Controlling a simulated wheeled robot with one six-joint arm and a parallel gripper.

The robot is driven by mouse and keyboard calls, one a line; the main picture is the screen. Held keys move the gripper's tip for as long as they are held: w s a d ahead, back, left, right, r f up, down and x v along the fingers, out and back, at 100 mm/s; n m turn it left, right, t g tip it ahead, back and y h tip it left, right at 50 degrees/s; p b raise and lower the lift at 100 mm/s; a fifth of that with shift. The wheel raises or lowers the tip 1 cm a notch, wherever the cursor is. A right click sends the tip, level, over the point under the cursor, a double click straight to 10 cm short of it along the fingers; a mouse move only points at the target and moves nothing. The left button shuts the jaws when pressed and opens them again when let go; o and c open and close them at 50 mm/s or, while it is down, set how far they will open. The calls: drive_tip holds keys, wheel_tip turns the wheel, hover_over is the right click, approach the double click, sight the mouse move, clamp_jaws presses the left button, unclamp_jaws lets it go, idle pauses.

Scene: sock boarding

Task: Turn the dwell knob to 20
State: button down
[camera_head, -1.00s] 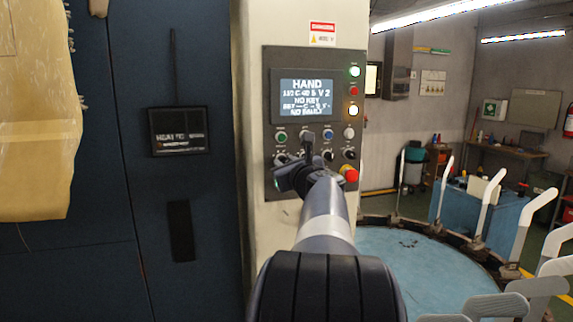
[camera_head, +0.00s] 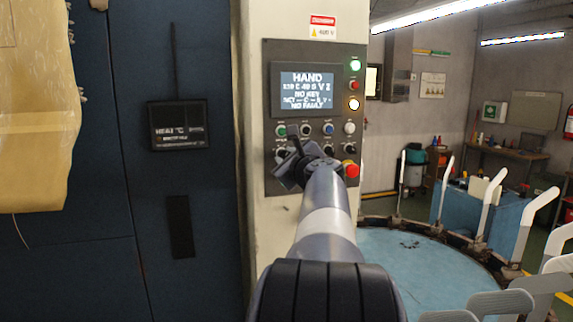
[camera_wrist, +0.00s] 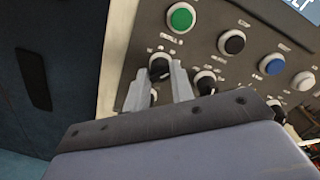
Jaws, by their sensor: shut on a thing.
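The control panel (camera_head: 262,90) stands on the cream column and holds a screen (camera_head: 307,90) reading HAND and NO FAULT; its smaller middle lines are hard to read. In the wrist view, my gripper (camera_wrist: 160,76) has its two pale fingers on either side of a black knob (camera_wrist: 159,67), shut on it. This knob sits below the green button (camera_wrist: 181,17). Its label and scale are too small and blurred to read, so I cannot tell its setting. In the head view, my gripper (camera_head: 290,157) is rolled over at the panel's lower left and partly hides the knobs there.
More black knobs (camera_wrist: 204,82) sit close to the right of my fingers. A red mushroom button (camera_head: 350,170) is at the panel's lower right, close to my wrist. A blue round table (camera_head: 400,245) with white upright boards (camera_head: 537,215) stands to the right.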

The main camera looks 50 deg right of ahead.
drive_tip(key=n+b, duration=0.3)
drive_tip(key=n, duration=0.3)
drive_tip(key=shift+b, duration=0.3)
drive_tip(key=shift+r+n+b, duration=0.1)
drive_tip(key=shift+n+b, duration=1.1)
drive_tip(key=shift+n, duration=1.1)
drive_tip(key=shift+r, duration=0.1)
drive_tip(key=c, duration=1.3)
unclamp_jaws()
drive_tip(key=shift+o, duration=0.2)
drive_tip(key=b+v, duration=0.3)
drive_tip(key=v, duration=0.7)
drive_tip(key=shift+s+a, duration=0.3)
drive_tip(key=shift+a, duration=0.05)
